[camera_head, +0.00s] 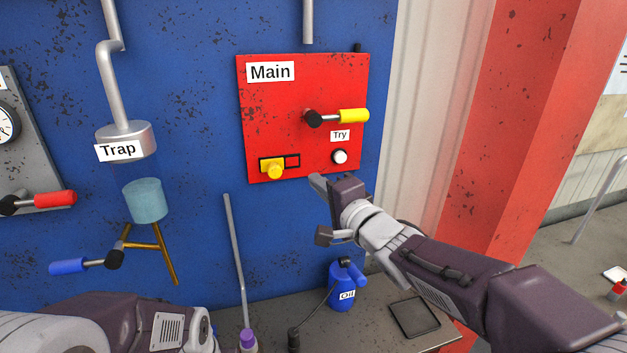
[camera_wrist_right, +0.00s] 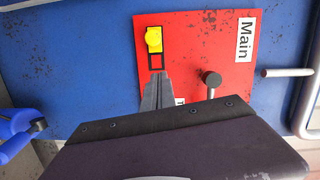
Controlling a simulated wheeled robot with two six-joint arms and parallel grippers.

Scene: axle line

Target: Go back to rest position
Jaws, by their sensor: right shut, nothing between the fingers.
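My right gripper (camera_head: 318,184) is shut and empty, just below the lower edge of the red Main panel (camera_head: 280,100). In the right wrist view its fingertips (camera_wrist_right: 158,84) appear in front of the panel, near the frame of the yellow knob (camera_wrist_right: 154,39). Contact cannot be told. The panel carries a yellow-handled lever (camera_head: 352,116) pointing right, a white Try button (camera_head: 339,157) and the yellow knob (camera_head: 275,170) at the left end of its slot. My left arm shows at the bottom left of the head view; its gripper is out of view.
A blue Oil can (camera_head: 341,292) stands on the ledge below my right arm, near a dark square tray (camera_head: 414,317). The Trap pipe (camera_head: 127,138), a glass cup (camera_head: 145,200) and a blue-handled lever (camera_head: 78,267) are at left. A red pillar (camera_head: 500,120) stands at right.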

